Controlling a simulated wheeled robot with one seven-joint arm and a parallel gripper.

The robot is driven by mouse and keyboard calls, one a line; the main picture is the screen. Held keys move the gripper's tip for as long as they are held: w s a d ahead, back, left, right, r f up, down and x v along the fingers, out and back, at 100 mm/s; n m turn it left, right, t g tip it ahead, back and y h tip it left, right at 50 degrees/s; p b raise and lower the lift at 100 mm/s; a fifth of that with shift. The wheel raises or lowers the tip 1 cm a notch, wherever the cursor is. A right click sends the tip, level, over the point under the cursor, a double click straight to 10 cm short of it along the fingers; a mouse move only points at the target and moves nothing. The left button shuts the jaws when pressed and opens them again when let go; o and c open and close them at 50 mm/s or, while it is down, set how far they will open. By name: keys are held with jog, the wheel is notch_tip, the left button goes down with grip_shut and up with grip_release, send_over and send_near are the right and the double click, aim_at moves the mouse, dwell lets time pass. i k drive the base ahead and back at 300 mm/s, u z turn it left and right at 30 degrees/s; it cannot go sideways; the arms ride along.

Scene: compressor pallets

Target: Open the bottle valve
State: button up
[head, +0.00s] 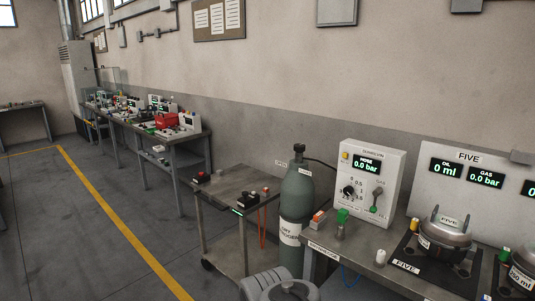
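The gas bottle (297,190) is a tall grey-green cylinder standing on the floor between a small cart and the front bench. A white label reading "dry nitrogen" is on its lower body. Its valve (299,149) is the small dark piece at the top, with a dark hose running from it to the right toward the white panel. Whether the valve is open or shut is too small to tell. Grey rounded parts of my arm show at the bottom middle, in front of the bottle's foot. My gripper's fingers do not show.
A white control panel (372,186) reads hose 0.0 bar and has a dial and a lever. It stands on the front bench (352,240), right of the bottle. A metal cart (222,196) stands close on the left. The floor farther left is clear.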

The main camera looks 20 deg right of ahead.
aim_at(299, 148)
jog(key=u, duration=0.25)
jog(key=i, duration=1.75)
jog(key=z, duration=1.25)
jog(key=i, duration=0.75)
jog(key=z, duration=0.85)
